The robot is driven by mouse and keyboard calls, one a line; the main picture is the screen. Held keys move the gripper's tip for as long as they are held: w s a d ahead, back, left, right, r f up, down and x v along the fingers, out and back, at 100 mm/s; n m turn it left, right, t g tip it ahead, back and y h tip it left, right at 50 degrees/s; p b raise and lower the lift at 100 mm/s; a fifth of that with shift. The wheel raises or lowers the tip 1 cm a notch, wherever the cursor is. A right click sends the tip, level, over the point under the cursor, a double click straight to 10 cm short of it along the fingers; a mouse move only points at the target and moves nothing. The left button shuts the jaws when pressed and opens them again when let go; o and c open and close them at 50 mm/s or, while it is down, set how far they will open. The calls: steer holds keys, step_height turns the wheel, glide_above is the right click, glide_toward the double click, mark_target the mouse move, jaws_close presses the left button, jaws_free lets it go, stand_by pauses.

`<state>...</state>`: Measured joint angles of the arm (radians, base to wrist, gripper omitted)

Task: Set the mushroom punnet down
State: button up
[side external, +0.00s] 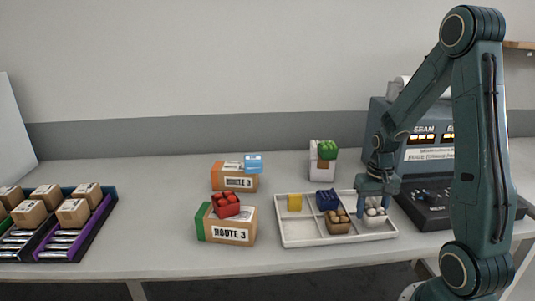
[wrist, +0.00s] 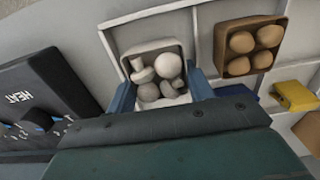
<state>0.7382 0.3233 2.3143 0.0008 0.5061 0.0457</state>
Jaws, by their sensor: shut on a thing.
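The mushroom punnet (side external: 374,221), a small pale container of white and grey mushrooms, is at the right end of the white divided tray (side external: 300,243). In the wrist view the punnet (wrist: 156,48) sits between the two blue fingers. My gripper (side external: 374,204) points down and is shut on the punnet's sides; it also shows in the wrist view (wrist: 162,92). The punnet is over or in a right-hand compartment of the tray; I cannot tell whether its base touches the tray floor. The near part of the punnet is hidden by my gripper in the wrist view.
Beside it in the tray are a punnet of brown round items (side external: 338,222), a dark blue punnet (side external: 327,199) and a yellow block (side external: 294,202). A control machine (side external: 428,205) stands close on the right. Route 3 boxes (side external: 229,231) stand left; bare table lies in front.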

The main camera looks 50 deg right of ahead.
mark_target(372, 206)
steer(key=shift+f, duration=0.6)
steer(key=shift+f, duration=0.1)
steer(key=o, duration=0.7)
steer(key=shift+r, duration=6.15)
steer(key=shift+a, duration=0.1)
